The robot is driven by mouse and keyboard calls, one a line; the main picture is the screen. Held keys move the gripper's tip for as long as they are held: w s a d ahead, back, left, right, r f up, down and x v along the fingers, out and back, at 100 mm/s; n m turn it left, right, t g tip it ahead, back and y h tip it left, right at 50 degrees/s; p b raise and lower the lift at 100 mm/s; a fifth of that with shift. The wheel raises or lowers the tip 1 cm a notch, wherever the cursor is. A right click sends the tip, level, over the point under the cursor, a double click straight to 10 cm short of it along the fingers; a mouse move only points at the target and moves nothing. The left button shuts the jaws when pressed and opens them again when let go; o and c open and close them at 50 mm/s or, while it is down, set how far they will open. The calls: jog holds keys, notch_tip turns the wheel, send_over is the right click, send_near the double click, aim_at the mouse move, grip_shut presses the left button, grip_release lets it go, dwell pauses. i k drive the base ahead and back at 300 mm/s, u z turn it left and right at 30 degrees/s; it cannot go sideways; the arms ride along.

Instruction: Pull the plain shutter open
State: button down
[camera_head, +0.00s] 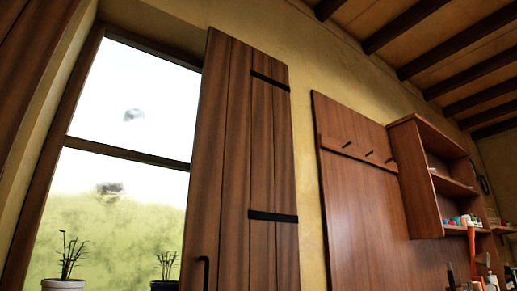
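A brown plank shutter (238,150) stands at the right side of the window (125,150), swung away from most of the glass. It has two black hinge straps on its right part and a dark handle (205,272) low on its left part. Another brown wooden panel (28,70), perhaps a second shutter, is cut off at the left edge. I cannot tell which of them is the plain one. My gripper is not in view.
Potted plants (66,262) (165,268) stand low at the window. Right of the shutter are a wooden peg panel (360,210) and a shelf unit (420,180) with small colourful items. Dark beams cross the ceiling.

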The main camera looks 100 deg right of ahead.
aim_at(241, 226)
jog(key=z, duration=3.35)
